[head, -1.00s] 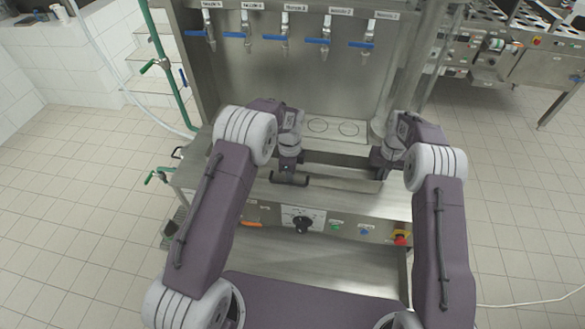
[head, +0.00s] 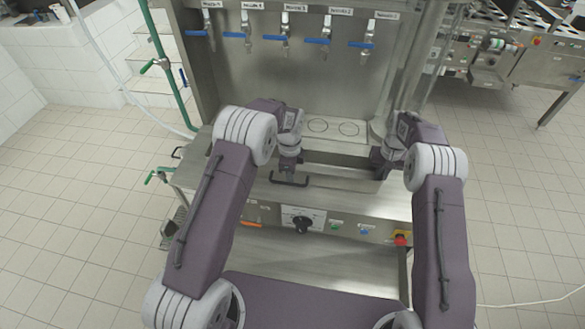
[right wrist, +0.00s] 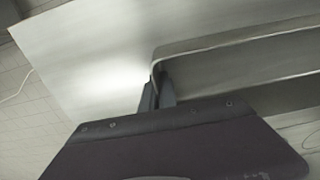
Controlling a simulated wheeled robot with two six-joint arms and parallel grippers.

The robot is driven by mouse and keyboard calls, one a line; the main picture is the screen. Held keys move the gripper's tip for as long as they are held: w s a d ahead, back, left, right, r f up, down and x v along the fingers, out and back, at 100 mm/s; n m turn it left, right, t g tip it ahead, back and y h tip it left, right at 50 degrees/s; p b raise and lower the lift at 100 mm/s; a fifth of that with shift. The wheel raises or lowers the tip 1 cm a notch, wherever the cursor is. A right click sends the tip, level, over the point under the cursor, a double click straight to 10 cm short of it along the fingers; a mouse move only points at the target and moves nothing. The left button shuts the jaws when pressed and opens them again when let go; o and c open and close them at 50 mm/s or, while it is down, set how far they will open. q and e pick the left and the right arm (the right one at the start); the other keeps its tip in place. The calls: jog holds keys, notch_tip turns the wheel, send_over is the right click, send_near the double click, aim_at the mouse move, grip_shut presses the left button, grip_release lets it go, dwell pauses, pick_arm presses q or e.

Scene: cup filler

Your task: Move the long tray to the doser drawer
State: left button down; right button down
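The long tray (head: 340,172) is a steel trough lying on the machine's steel worktop, running left to right between my two grippers. Its rim and rounded corner show in the right wrist view (right wrist: 235,42). My right gripper (right wrist: 156,92) has its two fingers close together, one on each side of the tray's end wall, near that corner. In the head view my right gripper (head: 381,170) is at the tray's right end, its fingertips mostly hidden. My left gripper (head: 288,172) points down at the tray's left end, beside a black handle (head: 289,182); its fingertips are too small to read. I cannot tell which part is the doser drawer.
Several nozzles with blue levers (head: 285,41) hang above the worktop. Two ringed spots (head: 333,127) lie behind the tray. Green-handled pipes (head: 160,70) stand left.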

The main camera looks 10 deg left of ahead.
dwell(0.4)
